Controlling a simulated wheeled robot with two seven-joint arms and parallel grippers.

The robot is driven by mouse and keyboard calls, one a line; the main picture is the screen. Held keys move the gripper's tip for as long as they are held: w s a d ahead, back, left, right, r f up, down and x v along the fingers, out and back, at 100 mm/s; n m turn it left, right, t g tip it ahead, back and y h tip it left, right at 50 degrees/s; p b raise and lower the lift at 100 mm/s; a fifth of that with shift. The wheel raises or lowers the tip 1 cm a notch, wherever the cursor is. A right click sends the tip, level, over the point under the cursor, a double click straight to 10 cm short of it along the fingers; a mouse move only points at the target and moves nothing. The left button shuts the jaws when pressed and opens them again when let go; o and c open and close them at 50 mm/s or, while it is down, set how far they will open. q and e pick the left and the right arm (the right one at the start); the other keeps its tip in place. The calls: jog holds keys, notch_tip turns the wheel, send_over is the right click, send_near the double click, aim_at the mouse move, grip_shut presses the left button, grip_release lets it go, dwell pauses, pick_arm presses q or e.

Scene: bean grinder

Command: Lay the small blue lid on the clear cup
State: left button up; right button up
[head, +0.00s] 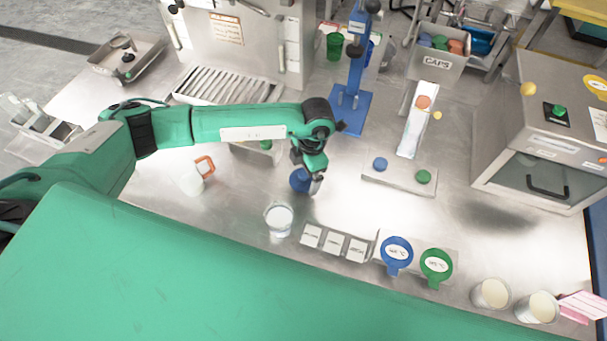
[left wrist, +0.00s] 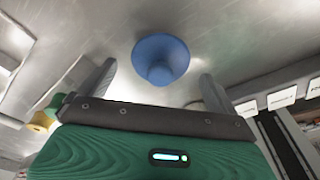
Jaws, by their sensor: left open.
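The small blue lid (head: 299,180) is on the steel table, partly hidden by my left gripper (head: 308,176), which is right above and beside it. In the left wrist view the lid (left wrist: 160,58) shows as a round blue piece with a knob, between and beyond the two fingertips of the gripper (left wrist: 158,85). The left gripper is open and I see no finger closed on the lid. The clear cup (head: 279,218) stands upright just in front and to the left of the lid, with pale contents. My right gripper is not in view.
A blue stand (head: 350,105) rises behind the gripper. A plate with a blue button (head: 380,164) and a green button (head: 424,177) lies to the right. White label tiles (head: 334,243) and round blue (head: 396,252) and green (head: 436,266) handled pieces line the front.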

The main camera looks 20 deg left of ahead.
pick_arm(q)
jog(key=shift+s+a+f, duration=0.1)
jog(key=shift+f, duration=0.8)
jog(key=c, duration=1)
jog(key=shift+r, duration=0.2)
